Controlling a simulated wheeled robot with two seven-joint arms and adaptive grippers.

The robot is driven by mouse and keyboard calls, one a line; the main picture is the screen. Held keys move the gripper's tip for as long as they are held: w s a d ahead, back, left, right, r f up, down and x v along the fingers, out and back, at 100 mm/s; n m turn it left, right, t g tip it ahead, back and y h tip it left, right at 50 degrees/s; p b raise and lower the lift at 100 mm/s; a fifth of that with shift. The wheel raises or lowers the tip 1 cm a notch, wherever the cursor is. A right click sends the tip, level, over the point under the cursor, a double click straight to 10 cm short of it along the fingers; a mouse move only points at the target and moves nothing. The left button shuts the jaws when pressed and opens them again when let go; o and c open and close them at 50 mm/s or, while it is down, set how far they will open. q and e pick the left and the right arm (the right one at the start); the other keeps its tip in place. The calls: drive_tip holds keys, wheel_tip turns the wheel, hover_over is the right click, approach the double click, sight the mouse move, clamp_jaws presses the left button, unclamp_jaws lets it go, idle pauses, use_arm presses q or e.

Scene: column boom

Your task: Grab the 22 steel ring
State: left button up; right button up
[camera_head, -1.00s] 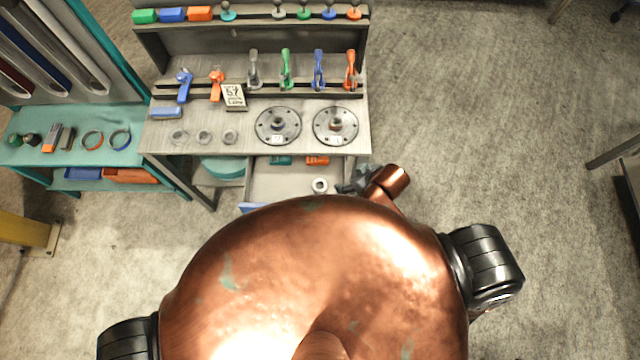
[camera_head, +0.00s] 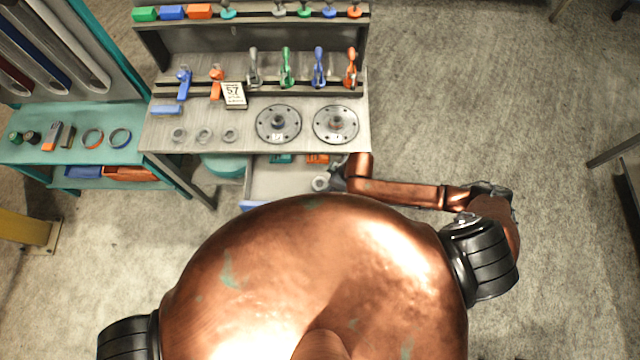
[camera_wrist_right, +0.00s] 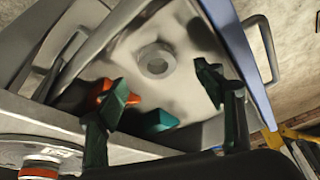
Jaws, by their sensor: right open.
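A grey steel ring (camera_head: 320,183) lies in the open drawer (camera_head: 282,184) under the bench. It also shows in the right wrist view (camera_wrist_right: 157,60), flat on the drawer floor. I cannot read a number on it. My left gripper is out of view.
Orange (camera_head: 317,159) and teal (camera_head: 280,159) pieces lie at the back of the drawer, under the bench edge. Two round flanged plates (camera_head: 278,124) and a card reading 57 (camera_head: 234,95) are on the bench.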

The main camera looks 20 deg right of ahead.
sight(320, 183)
drive_tip(key=x, duration=0.6)
drive_tip(key=shift+w, duration=0.3)
drive_tip(key=c, duration=1.5)
drive_tip(key=shift+r, duration=0.15)
drive_tip(key=shift+c, duration=0.2)
